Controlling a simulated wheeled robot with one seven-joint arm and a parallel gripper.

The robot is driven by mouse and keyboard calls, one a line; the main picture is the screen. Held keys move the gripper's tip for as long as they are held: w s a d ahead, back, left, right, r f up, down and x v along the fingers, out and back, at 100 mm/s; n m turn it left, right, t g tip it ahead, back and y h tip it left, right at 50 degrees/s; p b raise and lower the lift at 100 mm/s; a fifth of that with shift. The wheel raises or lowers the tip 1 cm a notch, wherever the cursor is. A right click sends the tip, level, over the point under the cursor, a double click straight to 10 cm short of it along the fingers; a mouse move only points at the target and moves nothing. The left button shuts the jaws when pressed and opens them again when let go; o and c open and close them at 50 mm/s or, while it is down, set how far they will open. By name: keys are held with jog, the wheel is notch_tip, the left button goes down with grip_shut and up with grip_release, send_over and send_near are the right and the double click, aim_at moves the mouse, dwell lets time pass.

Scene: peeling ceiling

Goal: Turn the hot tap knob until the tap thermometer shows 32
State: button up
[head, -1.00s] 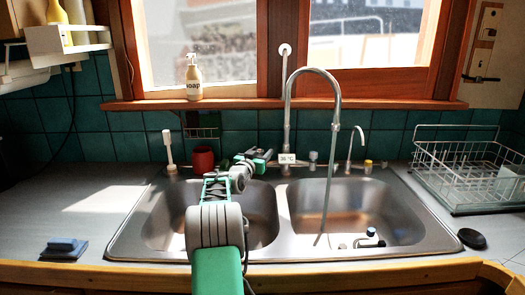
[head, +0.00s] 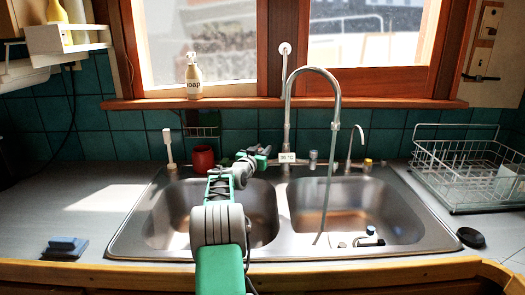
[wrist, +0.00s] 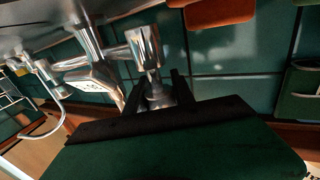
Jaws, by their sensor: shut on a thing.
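The silver faucet (head: 287,135) rises behind the double sink. Its small white tap thermometer (head: 287,157) sits low on the column and also shows, tilted, in the wrist view (wrist: 88,80); its digits seem to begin with 3, but the second is too blurred to read. My gripper (head: 262,156) is just left of the thermometer and hides the hot tap knob in the head view. In the wrist view, my gripper's two dark fingers (wrist: 160,92) are on either side of the silver hot tap knob (wrist: 157,96), shut on it. The other tap knob (head: 313,158) stands right of the column.
A red cup (head: 203,158) and a white brush (head: 169,146) stand left of my arm. A thin second spout (head: 350,145) and a wire dish rack (head: 465,165) are on the right. The soap bottle (head: 193,77) is on the windowsill.

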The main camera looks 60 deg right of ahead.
grip_shut()
jog(key=shift+f+m+g+b, duration=0.3)
jog(key=shift+g+b, duration=0.1)
jog(key=shift+b, duration=0.4)
jog(key=shift+s+r+m+g, duration=0.15)
jog(key=shift+r+m+g, duration=0.15)
jog(key=shift+m+g, duration=0.5)
jog(key=shift+s+g, duration=0.1)
jog(key=shift+g, duration=0.4)
jog(key=o, duration=1)
grip_release()
